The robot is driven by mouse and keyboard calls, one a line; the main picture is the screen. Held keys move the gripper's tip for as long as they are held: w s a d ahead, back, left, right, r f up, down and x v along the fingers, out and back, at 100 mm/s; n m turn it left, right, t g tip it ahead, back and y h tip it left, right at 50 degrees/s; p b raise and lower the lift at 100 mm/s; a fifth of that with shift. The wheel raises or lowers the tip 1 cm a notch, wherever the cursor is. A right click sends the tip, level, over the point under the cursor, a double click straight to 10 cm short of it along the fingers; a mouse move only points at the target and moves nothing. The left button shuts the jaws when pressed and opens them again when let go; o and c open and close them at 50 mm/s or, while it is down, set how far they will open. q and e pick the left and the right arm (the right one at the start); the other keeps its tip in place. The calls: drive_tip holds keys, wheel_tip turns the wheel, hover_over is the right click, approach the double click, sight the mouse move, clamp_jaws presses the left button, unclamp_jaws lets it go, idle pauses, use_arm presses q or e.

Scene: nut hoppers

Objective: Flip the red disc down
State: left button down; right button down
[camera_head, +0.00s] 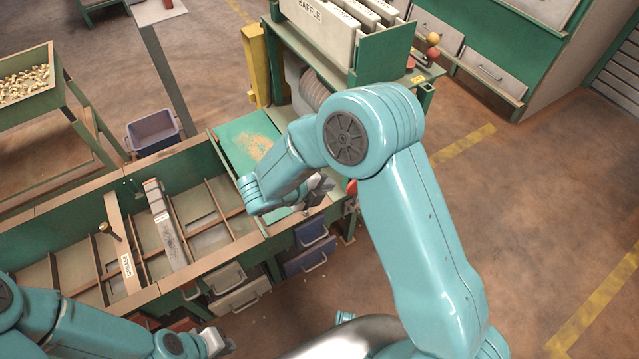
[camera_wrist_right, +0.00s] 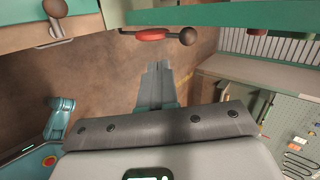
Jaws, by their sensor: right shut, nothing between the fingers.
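A red disc (camera_wrist_right: 151,35) shows as a flat ellipse under a green edge in the right wrist view, with a dark round knob (camera_wrist_right: 188,36) at its right end. In the head view, a small red part (camera_head: 352,187) shows beside my right arm, mostly hidden by it. My right gripper (camera_head: 318,190) is close to the left of that red part. In the wrist view its fingers (camera_wrist_right: 157,82) are shut and empty, below the disc in the picture, with a visible gap between. My left gripper (camera_head: 217,342) is low at the left, its fingers too small to judge.
A long green sorting trough (camera_head: 200,212) with dividers lies at the left. A cabinet marked BAFFLE (camera_head: 330,35) stands behind my right arm. Grey and blue bins (camera_head: 310,258) sit under the trough. Another dark knob (camera_wrist_right: 56,9) shows in the wrist view.

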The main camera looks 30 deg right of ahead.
drive_tip(key=w+d+f, duration=0.2)
drive_tip(key=d, duration=0.5)
drive_tip(key=shift+d+f+b, duration=0.2)
drive_tip(key=shift+f+b, duration=0.05)
drive_tip(key=shift+b, duration=0.05)
drive_tip(key=shift+y, duration=0.7)
drive_tip(key=d+p, duration=0.1)
drive_tip(key=d, duration=0.2)
drive_tip(key=d+p, duration=0.1)
drive_tip(key=d, duration=0.1)
drive_tip(key=shift+d+r+p, duration=0.15)
drive_tip(key=shift+r+p, duration=0.15)
drive_tip(key=shift+w+d+f, duration=0.1)
drive_tip(key=shift+w+d, duration=0.1)
